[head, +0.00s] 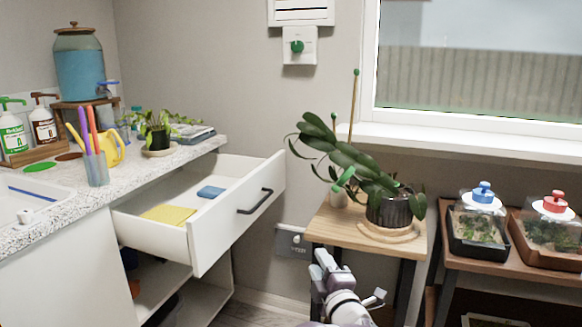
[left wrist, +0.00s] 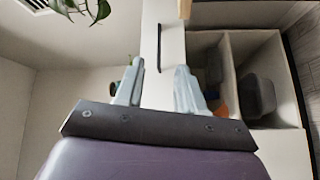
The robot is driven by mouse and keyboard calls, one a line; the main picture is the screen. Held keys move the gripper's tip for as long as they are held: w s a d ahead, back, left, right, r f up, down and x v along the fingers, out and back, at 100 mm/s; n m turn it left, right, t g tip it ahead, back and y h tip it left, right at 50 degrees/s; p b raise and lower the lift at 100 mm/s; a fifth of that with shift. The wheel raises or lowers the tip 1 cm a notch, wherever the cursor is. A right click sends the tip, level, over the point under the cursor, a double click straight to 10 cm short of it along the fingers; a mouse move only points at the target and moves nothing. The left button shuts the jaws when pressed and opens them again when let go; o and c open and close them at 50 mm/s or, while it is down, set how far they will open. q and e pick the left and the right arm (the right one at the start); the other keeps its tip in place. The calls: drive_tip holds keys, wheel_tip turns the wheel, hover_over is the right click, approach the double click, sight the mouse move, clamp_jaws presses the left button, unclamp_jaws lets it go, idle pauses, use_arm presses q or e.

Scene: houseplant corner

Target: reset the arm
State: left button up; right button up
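My left gripper (head: 338,280) is low in the middle of the head view, in front of the wooden side table and right of the open drawer. In the left wrist view its two grey fingers (left wrist: 157,78) stand apart with nothing held between them. The white drawer front with its dark handle (left wrist: 159,48) shows beyond the fingers, apart from them as far as I can tell. My right gripper is in neither view.
The white drawer (head: 237,215) is pulled out, holding a yellow cloth (head: 168,214) and a blue one (head: 211,192). A potted orchid (head: 388,210) stands on the wooden side table (head: 338,232). Two lidded planters (head: 478,222) stand at the right.

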use_arm(q)
drive_tip(key=d+f+m+g+h, duration=0.3)
drive_tip(key=d+f+m+h, duration=0.1)
drive_tip(key=f+m+h, duration=0.35)
drive_tip(key=s+a+f+m+g+h, duration=0.1)
drive_tip(key=s+a+f+m+g, duration=0.3)
drive_tip(key=s+f+m+g, duration=0.3)
drive_tip(key=s+a+m+g+y, duration=0.3)
drive_tip(key=s+a+m+g, duration=0.3)
drive_tip(key=s+a, duration=1.75)
wheel_tip(320, 180, up, 39)
drive_tip(key=a+n+p, duration=0.2)
drive_tip(key=p, duration=3.6)
drive_tip(key=shift+f+g+p, duration=0.15)
drive_tip(key=shift+g+p, duration=0.15)
drive_tip(key=shift+p, duration=0.05)
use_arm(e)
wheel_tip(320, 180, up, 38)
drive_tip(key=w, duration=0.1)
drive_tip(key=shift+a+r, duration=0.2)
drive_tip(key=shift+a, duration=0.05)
